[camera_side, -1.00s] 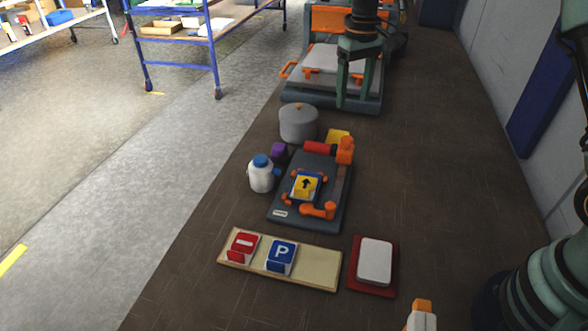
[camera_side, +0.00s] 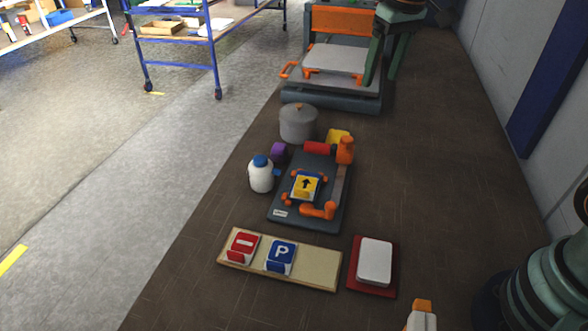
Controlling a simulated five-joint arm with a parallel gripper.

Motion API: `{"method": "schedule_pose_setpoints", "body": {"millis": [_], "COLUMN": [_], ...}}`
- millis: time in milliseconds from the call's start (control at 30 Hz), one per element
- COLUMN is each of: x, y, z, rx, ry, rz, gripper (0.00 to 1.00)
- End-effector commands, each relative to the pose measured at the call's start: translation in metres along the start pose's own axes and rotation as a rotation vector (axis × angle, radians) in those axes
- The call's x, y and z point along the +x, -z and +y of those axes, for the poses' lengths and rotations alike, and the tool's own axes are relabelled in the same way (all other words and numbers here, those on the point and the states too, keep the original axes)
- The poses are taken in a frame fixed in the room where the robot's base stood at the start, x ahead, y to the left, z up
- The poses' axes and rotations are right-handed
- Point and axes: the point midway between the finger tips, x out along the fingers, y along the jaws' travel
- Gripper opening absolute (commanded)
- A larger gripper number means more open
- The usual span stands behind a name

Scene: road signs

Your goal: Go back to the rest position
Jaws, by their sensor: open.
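My gripper (camera_side: 377,75) is at the top of the view, its green fingers pointing down over the right side of the grey machine with orange parts (camera_side: 335,75). Nothing shows between the fingers. A yellow sign with a black arrow (camera_side: 306,186) lies in the dark fixture (camera_side: 285,213) with orange clamps. A red sign with a white bar (camera_side: 242,245) and a blue P sign (camera_side: 281,256) stand side by side on the light wooden board (camera_side: 318,268).
A white block on a red pad (camera_side: 374,262) lies right of the board.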

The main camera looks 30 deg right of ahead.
Motion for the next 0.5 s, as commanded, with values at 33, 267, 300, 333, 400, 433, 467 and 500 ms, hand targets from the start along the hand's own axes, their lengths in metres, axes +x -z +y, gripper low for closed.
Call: {"method": "schedule_pose_setpoints", "body": {"millis": [33,267,300,333,400,433,467,500], "x": [-0.009,-0.03,-0.032,-0.033,-0.033,-0.032,-0.031,-0.03], "y": [-0.011,-0.062,-0.071,-0.078,-0.094,-0.1,-0.106,-0.114], "z": [0.001,0.006,0.006,0.007,0.008,0.009,0.009,0.009], "rx": [0.0,-0.001,-0.001,-0.001,-0.001,-0.001,-0.001,-0.001], "ry": [0.0,0.001,0.0,0.0,0.0,-0.001,-0.001,-0.001], "rz": [0.029,0.144,0.164,0.179,0.214,0.227,0.24,0.258], "gripper": [0.69,0.69,0.69,0.69,0.69,0.69,0.69,0.69]}}
